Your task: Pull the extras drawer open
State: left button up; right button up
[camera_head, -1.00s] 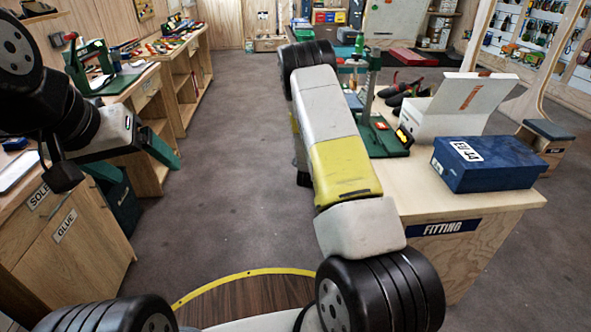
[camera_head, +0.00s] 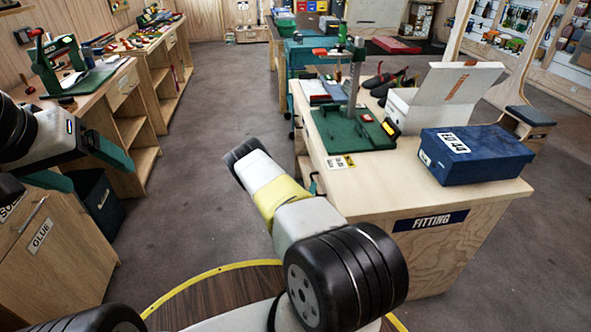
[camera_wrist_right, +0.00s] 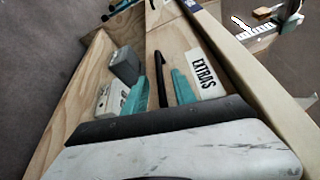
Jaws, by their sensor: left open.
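The drawer front with the EXTRAS label (camera_wrist_right: 203,70) shows in the right wrist view, just below the edge of the FITTING bench (camera_head: 432,222). It looks flush with the bench. Its black bar handle (camera_wrist_right: 160,80) stands between the two teal fingers of my right gripper (camera_wrist_right: 160,92). Narrow gaps show on both sides of the handle, so the gripper is open around it. My right gripper is not clearly visible in the head view. My left gripper (camera_head: 80,166) is open and empty at the left, near the SOLE and GLUE cabinet (camera_head: 55,250).
A blue shoebox (camera_head: 475,155), an open white box (camera_head: 440,100) and a green-based device (camera_head: 350,128) stand on the bench. Carpet (camera_head: 200,190) is clear between the benches.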

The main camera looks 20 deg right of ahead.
jog(key=shift+x, duration=2.35)
jog(key=shift+c, duration=0.4)
grip_shut()
